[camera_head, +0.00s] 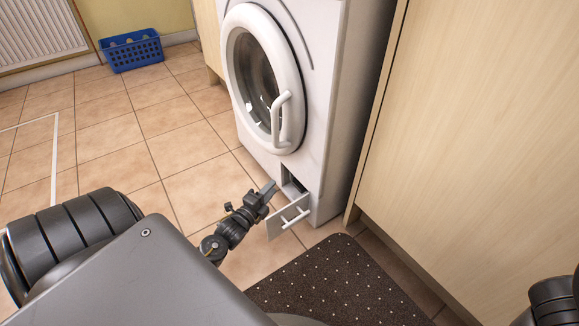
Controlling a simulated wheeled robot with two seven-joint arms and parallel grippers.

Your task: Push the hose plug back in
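A white washing machine (325,110) stands at the centre. Its small flap (290,216) near the floor, with a white bar handle, hangs open and shows a dark opening (293,184). My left gripper (269,188) is at the left edge of this opening, just above the flap, with its fingers pointing at the machine. The fingers are small and overlap here, so I cannot tell whether they are apart or hold anything. I cannot make out the hose plug or hose; the inside of the opening is mostly hidden. My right gripper is out of view.
The round door (262,80) with its white handle is above the flap. A dark dotted mat (340,285) lies on the tiles in front. A wooden cabinet (480,130) stands close on the right. A blue basket (133,52) is far left.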

